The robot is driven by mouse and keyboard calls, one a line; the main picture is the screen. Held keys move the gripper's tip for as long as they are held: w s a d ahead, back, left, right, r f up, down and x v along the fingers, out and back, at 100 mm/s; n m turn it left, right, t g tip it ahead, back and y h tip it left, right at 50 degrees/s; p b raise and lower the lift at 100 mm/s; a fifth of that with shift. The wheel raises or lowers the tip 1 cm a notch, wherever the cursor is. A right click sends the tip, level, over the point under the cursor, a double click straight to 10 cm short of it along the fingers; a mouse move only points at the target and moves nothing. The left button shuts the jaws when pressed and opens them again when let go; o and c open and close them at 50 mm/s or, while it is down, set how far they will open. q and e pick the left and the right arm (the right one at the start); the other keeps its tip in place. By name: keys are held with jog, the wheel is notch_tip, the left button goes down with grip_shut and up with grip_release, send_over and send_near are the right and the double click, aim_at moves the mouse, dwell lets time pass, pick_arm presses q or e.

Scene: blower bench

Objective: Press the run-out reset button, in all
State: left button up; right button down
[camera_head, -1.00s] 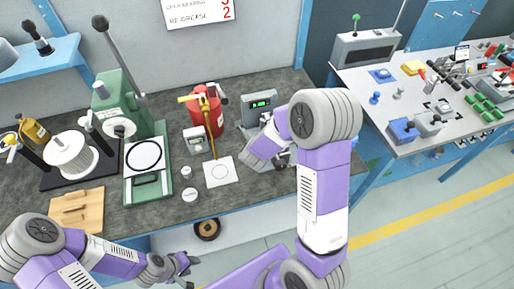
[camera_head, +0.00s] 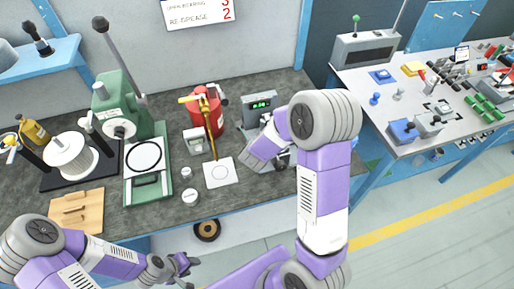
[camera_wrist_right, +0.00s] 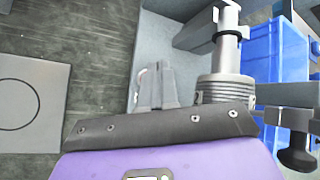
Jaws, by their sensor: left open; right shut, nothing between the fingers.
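The run-out stand (camera_head: 257,103) is a grey unit with a lit green display at the back right of the bench in the head view. My right arm reaches over its front, and its wrist hides much of its lower part. I cannot make out the reset button in either view. In the right wrist view my right gripper (camera_wrist_right: 158,86) is shut and empty, its fingers over the stand's grey base (camera_wrist_right: 151,45), beside a ribbed metal spindle (camera_wrist_right: 225,88). My left gripper (camera_head: 182,265) is open and empty, low in front of the bench edge.
A red can (camera_head: 204,113), a green press (camera_head: 128,115) and a wire spool (camera_head: 71,157) stand further left. A blue bin (camera_wrist_right: 278,55) is behind the spindle. A second table (camera_head: 440,105) holds many parts.

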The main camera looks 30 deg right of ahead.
jog(key=shift+f, duration=0.1)
dwell(0.7)
jog(key=shift+f+b, duration=0.35)
jog(key=shift+b, duration=0.25)
jog(key=shift+f+b, duration=0.4)
jog(key=shift+b, duration=0.05)
dwell(0.5)
jog(key=shift+r, duration=0.1)
jog(key=shift+r+p, duration=0.55)
jog(key=shift+r, duration=0.2)
notch_tip(320, 180, up, 5)
jog(key=p, duration=0.4)
dwell(0.4)
